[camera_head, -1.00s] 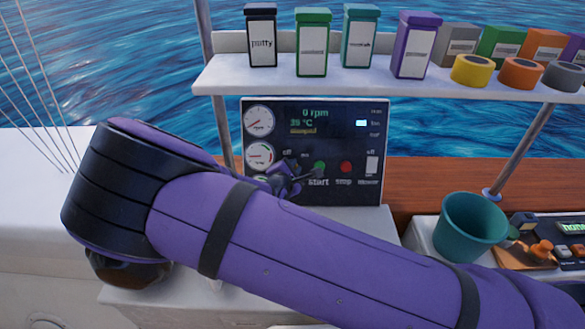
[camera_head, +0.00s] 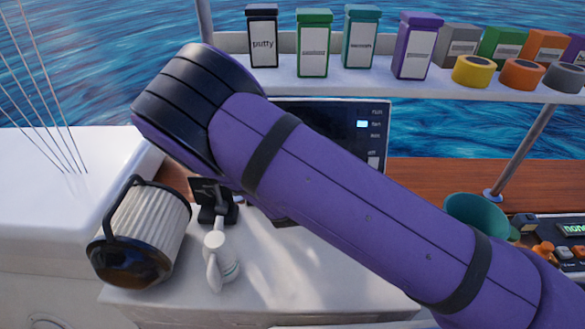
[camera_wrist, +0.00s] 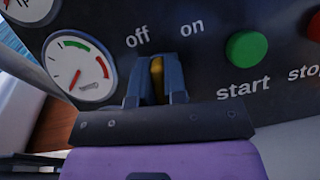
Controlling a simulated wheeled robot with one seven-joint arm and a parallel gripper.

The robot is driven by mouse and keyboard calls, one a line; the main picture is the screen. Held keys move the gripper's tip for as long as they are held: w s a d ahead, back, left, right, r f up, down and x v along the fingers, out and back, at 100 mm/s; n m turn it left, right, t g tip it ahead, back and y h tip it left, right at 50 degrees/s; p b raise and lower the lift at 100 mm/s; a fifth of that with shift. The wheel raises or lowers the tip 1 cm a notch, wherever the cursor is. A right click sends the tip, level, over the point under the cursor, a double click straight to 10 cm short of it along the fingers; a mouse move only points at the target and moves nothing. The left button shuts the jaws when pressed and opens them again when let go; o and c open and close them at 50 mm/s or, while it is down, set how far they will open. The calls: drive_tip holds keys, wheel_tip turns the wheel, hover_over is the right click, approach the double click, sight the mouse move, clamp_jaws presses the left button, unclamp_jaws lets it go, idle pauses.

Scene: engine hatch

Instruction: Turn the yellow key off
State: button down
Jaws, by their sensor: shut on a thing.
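The yellow key (camera_wrist: 157,68) stands in the dark control panel (camera_wrist: 203,72), seen in the wrist view below and between the "off" and "on" labels. My gripper (camera_wrist: 157,82) is shut on the key, with a finger on either side of it. The key looks close to upright in the tilted wrist picture; its exact setting is hard to tell. In the head view my purple arm covers the key, my gripper and most of the control panel (camera_head: 350,112).
A green start button (camera_wrist: 247,49) is right of the key, and a gauge (camera_wrist: 80,66) is left. A shelf (camera_head: 400,82) holds several containers.

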drive_tip(key=shift+n+y, duration=0.4)
drive_tip(key=shift+n, duration=0.7)
drive_tip(key=c, duration=1.2)
unclamp_jaws()
drive_tip(key=shift+o, duration=0.2)
drive_tip(key=s, duration=1)
drive_tip(key=shift+s+a+r, duration=0.2)
drive_tip(key=shift+s+r, duration=0.15)
drive_tip(key=shift+r, duration=0.1)
drive_tip(key=shift+s, duration=0.15)
